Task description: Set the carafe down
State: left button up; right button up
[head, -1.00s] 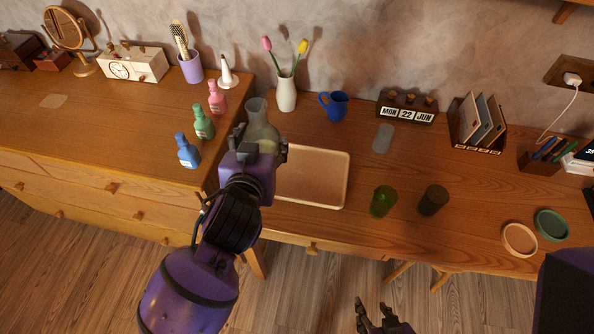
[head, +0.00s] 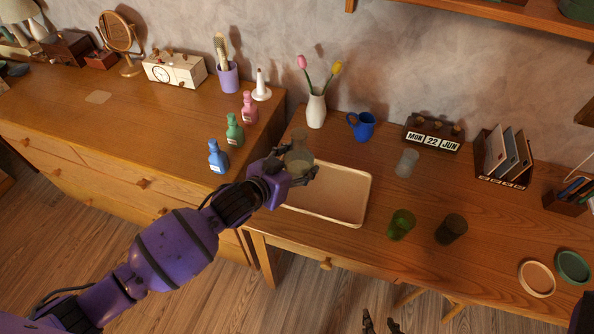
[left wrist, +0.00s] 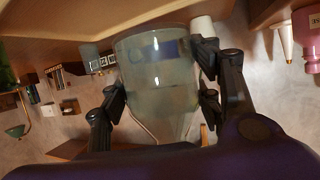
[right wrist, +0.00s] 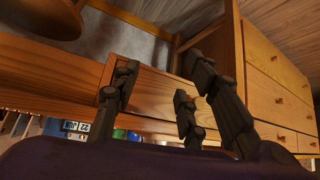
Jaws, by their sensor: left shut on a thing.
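The carafe (head: 298,156) is clear grey-green glass with a narrower neck. It shows large in the left wrist view (left wrist: 160,88), between the dark fingers. My left gripper (head: 301,173) is shut on the carafe, which looks upright in the head view, at the back left part of the shallow tan tray (head: 345,205). I cannot tell whether its base touches the tray. My right gripper (head: 382,324) is empty at the bottom edge of the head view, low in front of the desk; its fingers stand apart in the right wrist view (right wrist: 155,100).
A white tulip vase (head: 316,110) and blue mug (head: 361,126) stand behind the tray. A clear glass (head: 407,163), green glass (head: 401,224) and dark glass (head: 451,229) stand right of it. Blue, green and pink bottles (head: 234,130) line the dresser's right side.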

pick_arm(q)
jog(key=w+f, duration=0.2)
jog(key=f, duration=0.1)
jog(key=shift+w+a+f, duration=0.15)
jog(key=shift+w, duration=0.2)
jog(key=shift+w+f+b, duration=0.2)
jog(key=shift+f+b, duration=0.2)
jog(key=shift+f, duration=1.3)
jog(key=shift+f, duration=0.15)
jog(key=o, duration=1.8)
jog(key=shift+s+f, duration=0.1)
jog(key=shift+a+r, duration=0.1)
jog(key=shift+r, duration=0.15)
jog(key=v, duration=1.2)
jog(key=shift+f+p, duration=0.1)
jog(key=shift+p, duration=0.2)
